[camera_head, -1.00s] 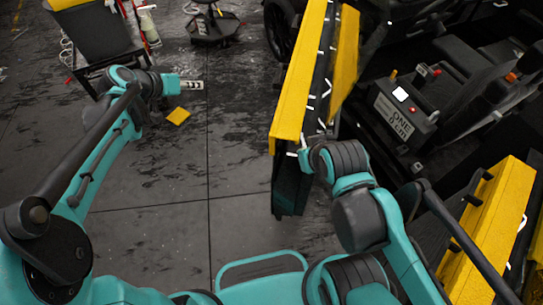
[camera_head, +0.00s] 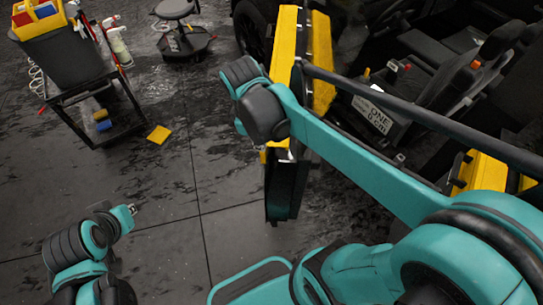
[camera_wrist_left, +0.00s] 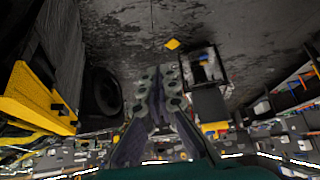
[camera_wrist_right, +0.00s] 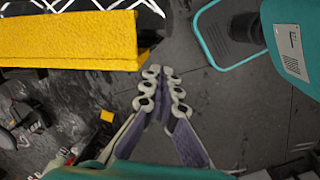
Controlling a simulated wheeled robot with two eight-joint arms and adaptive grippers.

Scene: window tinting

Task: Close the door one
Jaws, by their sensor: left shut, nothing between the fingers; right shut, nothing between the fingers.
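The open yellow door (camera_head: 284,45) stands out from the dark car in the head view, its dark lower end (camera_head: 284,190) towards me. A display on the car reads "ONE 0 cm" (camera_head: 372,112). My right arm reaches across the door to its left side; its fingers are hidden in the head view. In the right wrist view my right gripper (camera_wrist_right: 163,72) is shut and empty, close to the yellow door panel (camera_wrist_right: 70,40); I cannot tell if they touch. My left gripper (camera_head: 132,209) is shut and empty at lower left, away from the door.
A dark cart (camera_head: 75,85) with bottles and a yellow bin stands at upper left. A yellow square (camera_head: 159,134) lies on the floor. Another yellow car panel (camera_head: 485,172) is at right.

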